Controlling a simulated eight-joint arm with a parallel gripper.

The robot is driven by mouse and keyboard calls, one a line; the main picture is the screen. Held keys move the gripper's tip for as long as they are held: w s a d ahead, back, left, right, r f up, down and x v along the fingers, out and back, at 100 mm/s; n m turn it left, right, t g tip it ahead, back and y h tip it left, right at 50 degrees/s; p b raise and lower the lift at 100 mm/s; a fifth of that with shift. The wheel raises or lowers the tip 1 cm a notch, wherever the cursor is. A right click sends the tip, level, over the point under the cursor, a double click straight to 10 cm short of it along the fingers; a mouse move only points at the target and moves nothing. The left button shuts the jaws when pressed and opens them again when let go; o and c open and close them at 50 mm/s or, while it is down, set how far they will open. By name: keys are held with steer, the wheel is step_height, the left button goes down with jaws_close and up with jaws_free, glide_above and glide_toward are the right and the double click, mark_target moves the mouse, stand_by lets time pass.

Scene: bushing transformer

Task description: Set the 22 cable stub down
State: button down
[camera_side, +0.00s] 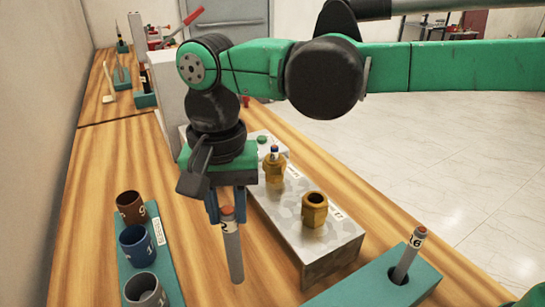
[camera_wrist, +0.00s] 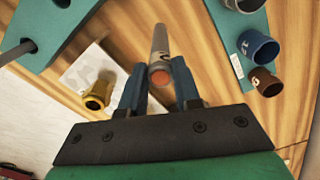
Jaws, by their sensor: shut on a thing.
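My gripper (camera_side: 224,207) is shut on a grey cable stub (camera_side: 233,256) with a reddish-orange top end. A "2" shows on its white label; the rest of the label is hidden by the fingers. The stub hangs nearly upright over bare wooden tabletop, between the cup rack and the metal box. I cannot tell whether its lower end touches the table. In the wrist view the stub (camera_wrist: 159,42) sits between the two blue fingers of my gripper (camera_wrist: 158,88), pointing away from the camera.
A teal rack (camera_side: 137,272) at left holds brown, blue and grey cups. A grey metal box (camera_side: 290,222) with two brass fittings, one open-topped (camera_side: 314,209), stands to the right. A teal block (camera_side: 375,290) at front right holds a stub marked 16 (camera_side: 409,258). Tools stand farther back.

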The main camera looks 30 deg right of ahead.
steer(key=shift+f, duration=1.55)
steer(key=c, duration=0.6)
jaws_free()
step_height(320, 180, up, 12)
steer(key=shift+d+r, duration=0.1)
steer(key=s+d+f+n+t, duration=0.1)
steer(key=d+f+t, duration=0.1)
steer(key=d, duration=0.5)
steer(key=s+d+f+n+t, duration=0.1)
steer(key=d+f+n+t, duration=0.1)
steer(key=d+f, duration=0.3)
steer(key=s+d+f+n+t, duration=0.1)
steer(key=d+f+n+t, duration=0.1)
steer(key=d, duration=0.9)
steer(key=shift+s+d+f+t, duration=0.1)
steer(key=shift+s+f+t, duration=0.15)
steer(key=shift+f, duration=0.4)
steer(key=shift+s+d+f+t, duration=0.1)
steer(key=shift+f+t, duration=0.25)
steer(key=shift+f, duration=0.25)
